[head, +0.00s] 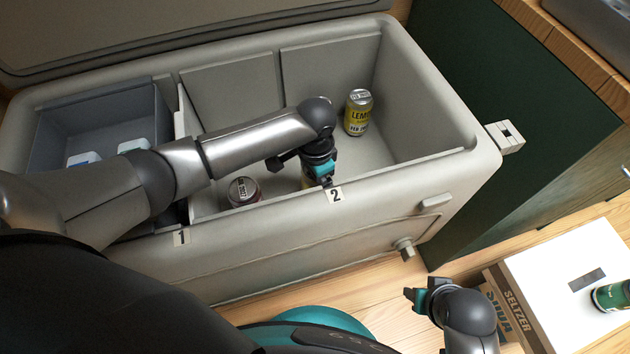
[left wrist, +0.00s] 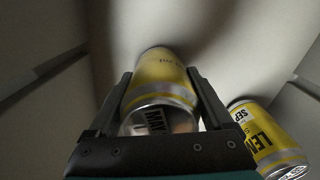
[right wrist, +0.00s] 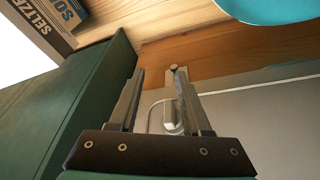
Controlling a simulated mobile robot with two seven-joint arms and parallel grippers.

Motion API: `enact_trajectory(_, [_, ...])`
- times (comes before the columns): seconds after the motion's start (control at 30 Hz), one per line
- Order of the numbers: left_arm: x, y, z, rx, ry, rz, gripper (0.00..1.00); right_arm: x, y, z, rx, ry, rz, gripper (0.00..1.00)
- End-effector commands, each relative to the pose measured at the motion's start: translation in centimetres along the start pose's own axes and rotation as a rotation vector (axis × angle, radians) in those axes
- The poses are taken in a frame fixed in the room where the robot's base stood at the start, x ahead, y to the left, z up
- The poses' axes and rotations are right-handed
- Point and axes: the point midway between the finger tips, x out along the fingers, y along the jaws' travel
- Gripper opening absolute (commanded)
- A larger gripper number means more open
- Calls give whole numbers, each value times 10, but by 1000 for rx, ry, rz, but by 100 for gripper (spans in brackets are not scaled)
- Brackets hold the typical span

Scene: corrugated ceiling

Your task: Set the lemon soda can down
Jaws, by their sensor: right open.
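My left gripper (head: 320,178) reaches down into the open cooler's larger compartment, near its front wall. In the left wrist view its fingers (left wrist: 160,85) press both sides of a yellow lemon soda can (left wrist: 162,75), whose silver lid faces the camera. In the head view the arm and front wall hide most of this can. I cannot tell whether its base touches the floor. A second lemon can (head: 358,112) stands upright further right, and also shows in the left wrist view (left wrist: 262,135). My right gripper (head: 420,297) is open and empty outside the cooler.
The cooler's front wall (head: 400,205) bears labels 1 and 2. A dark can (head: 243,191) stands inside, left of my gripper. A grey bin (head: 95,108) fills the left side. A seltzer box (head: 560,275) with a green can (head: 611,296) stands at right. The compartment's middle floor is partly clear.

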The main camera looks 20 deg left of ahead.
Motion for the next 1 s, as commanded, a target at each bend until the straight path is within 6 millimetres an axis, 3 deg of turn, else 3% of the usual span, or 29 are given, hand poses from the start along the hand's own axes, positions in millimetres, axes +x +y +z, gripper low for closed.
enact_trajectory(0.13, [0,0,0,0,0,0,100,0,0,0,0,1,0,48])
enact_trajectory(0.5, [-8,0,0,0,0,-1,100,-2,0,-2,0,4,-1,48])
enact_trajectory(1.0, [-61,0,0,0,1,0,100,42,-1,44,-5,-85,-2,48])
